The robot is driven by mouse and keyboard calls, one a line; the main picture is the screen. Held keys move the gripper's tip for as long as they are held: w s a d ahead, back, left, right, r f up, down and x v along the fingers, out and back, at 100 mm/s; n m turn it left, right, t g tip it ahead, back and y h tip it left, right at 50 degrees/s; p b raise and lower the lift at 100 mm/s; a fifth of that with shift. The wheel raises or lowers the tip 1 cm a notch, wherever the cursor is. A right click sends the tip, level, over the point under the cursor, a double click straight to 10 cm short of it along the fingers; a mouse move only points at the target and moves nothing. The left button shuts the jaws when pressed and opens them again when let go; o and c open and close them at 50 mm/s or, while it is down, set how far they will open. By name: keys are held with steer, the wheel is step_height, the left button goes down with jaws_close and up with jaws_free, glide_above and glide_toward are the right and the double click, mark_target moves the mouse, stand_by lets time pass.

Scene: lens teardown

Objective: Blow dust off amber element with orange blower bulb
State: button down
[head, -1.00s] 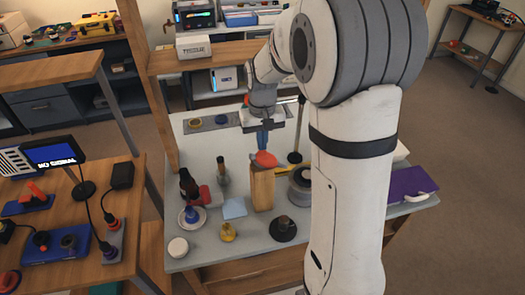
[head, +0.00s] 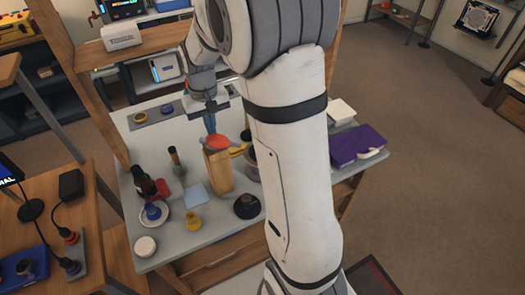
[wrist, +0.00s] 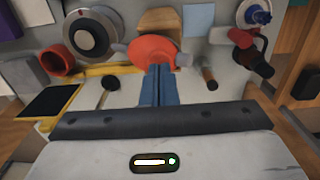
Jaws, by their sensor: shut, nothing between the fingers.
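The orange blower bulb (head: 217,143) lies at the top of an upright wooden block (head: 219,173) on the bench. It also shows in the wrist view (wrist: 153,51), just beyond my fingertips. My gripper (head: 211,131) points down with its blue fingers together and empty, right at the bulb; I cannot tell whether they touch it. In the wrist view the shut fingers (wrist: 158,70) overlap the bulb's near edge. A small yellow-amber piece (head: 193,221) stands near the bench's front; I cannot tell if it is the amber element.
A purple item (head: 355,144) lies at the bench's right. My arm hides part of the bench.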

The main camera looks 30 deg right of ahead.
steer(key=shift+f+b, duration=0.75)
steer(key=shift+f, duration=0.5)
steer(key=shift+r, duration=0.1)
steer(key=shift+r+p, duration=1.1)
steer(key=shift+r, duration=0.45)
steer(key=shift+f, duration=0.15)
